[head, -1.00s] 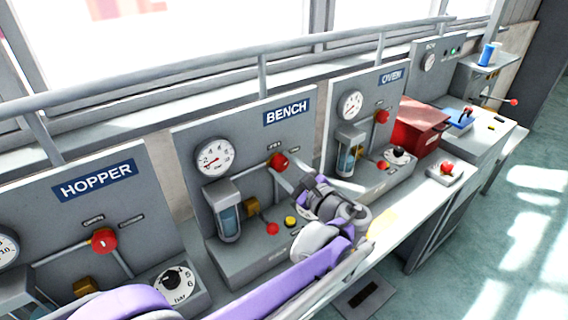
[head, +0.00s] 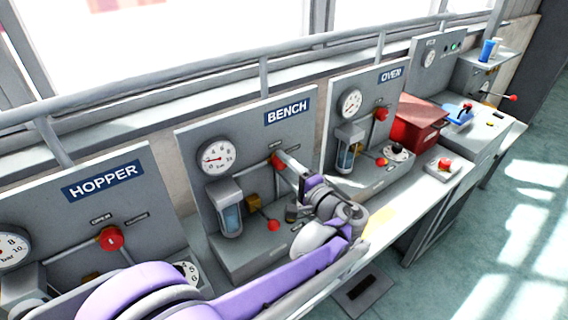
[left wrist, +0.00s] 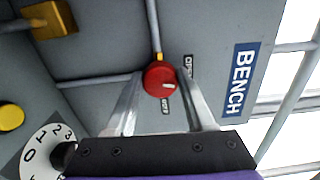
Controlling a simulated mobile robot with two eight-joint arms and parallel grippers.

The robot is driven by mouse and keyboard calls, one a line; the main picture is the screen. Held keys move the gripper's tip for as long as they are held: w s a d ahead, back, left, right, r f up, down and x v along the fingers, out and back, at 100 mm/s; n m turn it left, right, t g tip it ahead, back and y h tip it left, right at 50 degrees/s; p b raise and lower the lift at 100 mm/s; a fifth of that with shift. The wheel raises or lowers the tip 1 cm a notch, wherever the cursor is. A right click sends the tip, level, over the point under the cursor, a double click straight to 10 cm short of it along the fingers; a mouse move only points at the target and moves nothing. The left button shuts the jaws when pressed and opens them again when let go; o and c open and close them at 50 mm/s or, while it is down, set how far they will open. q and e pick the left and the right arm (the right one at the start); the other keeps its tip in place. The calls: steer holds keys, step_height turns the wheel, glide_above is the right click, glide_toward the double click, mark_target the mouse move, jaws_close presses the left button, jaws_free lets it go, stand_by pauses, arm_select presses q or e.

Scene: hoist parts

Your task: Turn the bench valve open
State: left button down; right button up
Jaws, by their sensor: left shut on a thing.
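The red round bench valve knob (head: 277,160) sits on the grey panel with the blue BENCH sign (head: 287,112). My left gripper (head: 281,158) reaches it from the lower right, its fingertips at the knob. In the left wrist view the knob (left wrist: 159,79) lies between the two fingers of my left gripper (left wrist: 161,82), which is shut on it. The knob's white mark points right and slightly down in that view, between two small labels that appear to read OPEN and SHUT. My right gripper is not in view.
The HOPPER panel (head: 60,225) is at left and the OVEN panel (head: 335,105) at right, each with a similar red knob. A rail (head: 200,82) runs behind.

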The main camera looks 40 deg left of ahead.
arm_select(q)
steer(key=shift+n, duration=1.2)
steer(key=shift+f, duration=0.1)
steer(key=shift+c, duration=1.3)
jaws_free()
steer(key=shift+d, duration=0.15)
steer(key=v, duration=1)
steer(key=shift+s+d, duration=0.15)
steer(key=shift+d, duration=0.15)
